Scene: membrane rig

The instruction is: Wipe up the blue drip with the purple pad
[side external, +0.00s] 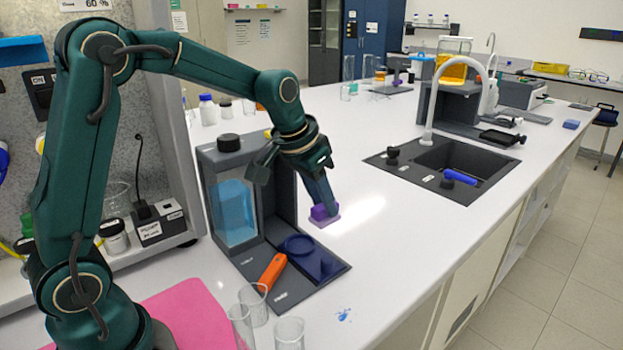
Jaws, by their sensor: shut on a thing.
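The purple pad (325,218) is on the white bench top, just right of the membrane rig. My gripper (322,201) points down and is shut on the pad's upper part. The pad's underside is at or very near the bench surface; I cannot tell whether it presses on it. The blue drip (344,315) is a small splash on the white bench near the front, right of the glass beakers. It lies well forward of the pad and apart from it.
The grey rig (222,160) with a blue-filled tank stands left of my gripper. Clear glass beakers (289,332) stand near the drip. A sink (455,160) with a white tap is to the right. The bench between pad and drip is partly clear.

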